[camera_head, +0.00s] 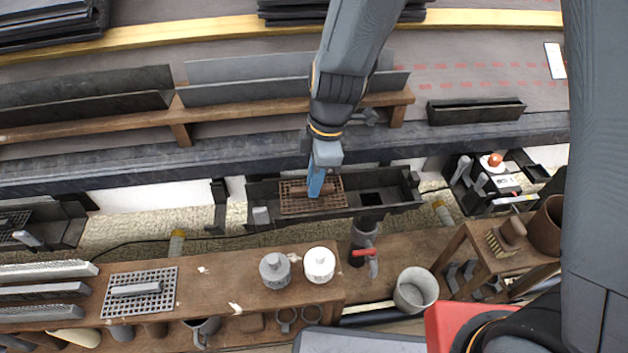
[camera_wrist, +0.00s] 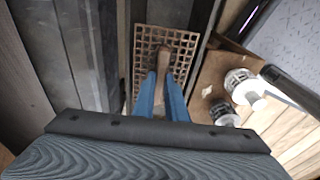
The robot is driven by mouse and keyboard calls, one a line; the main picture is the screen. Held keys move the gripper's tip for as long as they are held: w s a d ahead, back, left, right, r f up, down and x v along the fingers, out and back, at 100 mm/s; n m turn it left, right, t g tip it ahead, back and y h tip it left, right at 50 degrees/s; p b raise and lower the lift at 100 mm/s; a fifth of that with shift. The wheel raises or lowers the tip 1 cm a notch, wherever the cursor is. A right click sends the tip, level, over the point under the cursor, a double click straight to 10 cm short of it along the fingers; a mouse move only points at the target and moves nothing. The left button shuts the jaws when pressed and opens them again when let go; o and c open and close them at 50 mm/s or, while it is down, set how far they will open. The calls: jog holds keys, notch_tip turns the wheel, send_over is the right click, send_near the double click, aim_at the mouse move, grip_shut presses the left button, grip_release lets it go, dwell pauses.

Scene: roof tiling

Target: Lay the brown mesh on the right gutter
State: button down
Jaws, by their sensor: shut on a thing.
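The brown mesh (camera_head: 290,199) is a grid panel with a raised bar handle. It lies at or just above the top of the right gutter (camera_head: 395,199), over that gutter's left and middle part; whether it touches cannot be told. My gripper (camera_head: 318,188), with blue fingers, is shut on the mesh's handle from above. In the wrist view the brown mesh (camera_wrist: 178,42) shows between and beyond the fingers (camera_wrist: 162,85), lined up along the gutter. The gutter's square outlet hole shows uncovered to the right of the mesh.
A grey mesh (camera_head: 158,290) lies on the wooden bench, beside a grey tin (camera_head: 275,270) and a white tin (camera_head: 319,264). Another gutter (camera_head: 65,228) hangs at the far left. A grey bucket (camera_head: 415,289) stands at lower right.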

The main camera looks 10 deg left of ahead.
jog(key=c, duration=1.3)
grip_release()
notch_tip(320, 180, up, 9)
jog(key=p, duration=0.7)
